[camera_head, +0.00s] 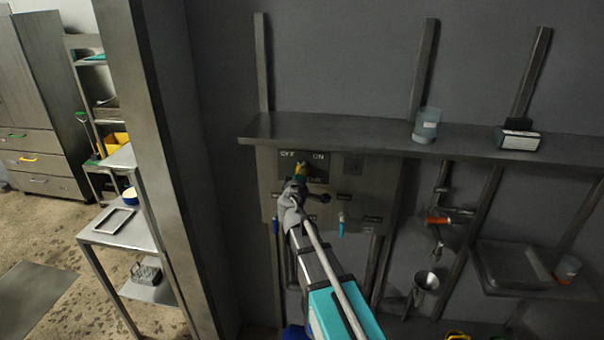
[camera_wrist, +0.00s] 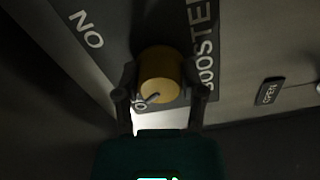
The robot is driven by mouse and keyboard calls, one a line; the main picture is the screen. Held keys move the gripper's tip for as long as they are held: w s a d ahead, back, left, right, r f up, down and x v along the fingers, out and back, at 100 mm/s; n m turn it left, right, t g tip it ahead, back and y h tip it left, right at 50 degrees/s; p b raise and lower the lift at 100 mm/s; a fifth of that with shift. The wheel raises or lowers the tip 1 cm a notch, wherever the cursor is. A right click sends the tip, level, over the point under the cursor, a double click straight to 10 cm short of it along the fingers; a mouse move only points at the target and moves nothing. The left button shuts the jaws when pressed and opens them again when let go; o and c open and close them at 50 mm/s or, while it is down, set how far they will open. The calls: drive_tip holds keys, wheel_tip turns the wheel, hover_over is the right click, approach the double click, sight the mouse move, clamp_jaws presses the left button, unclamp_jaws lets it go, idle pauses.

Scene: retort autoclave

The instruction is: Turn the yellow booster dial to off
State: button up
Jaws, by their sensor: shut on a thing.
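The yellow booster dial (camera_head: 302,169) sits on a dark plate of the grey wall panel, below the words OFF at left and ON at right. In the wrist view the round dial (camera_wrist: 160,74) lies between the two fingers of my gripper (camera_wrist: 160,92), which is shut on it. A small grey mark shows on the dial's face, near its lower left edge in that view. A label beside the left finger is mostly hidden there. In the head view my gripper (camera_head: 299,181) covers the lower part of the dial, so its pointing is unclear.
Other knobs and a blue-tipped valve (camera_head: 341,222) sit close by. A steel post (camera_head: 165,150) stands at left.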

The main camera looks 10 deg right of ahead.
drive_tip(key=o, duration=1.1)
drive_tip(key=shift+o, duration=0.2)
drive_tip(key=shift+s, duration=0.15)
drive_tip(key=v, duration=1.1)
drive_tip(key=shift+s+a, duration=0.2)
drive_tip(key=shift+s, duration=0.15)
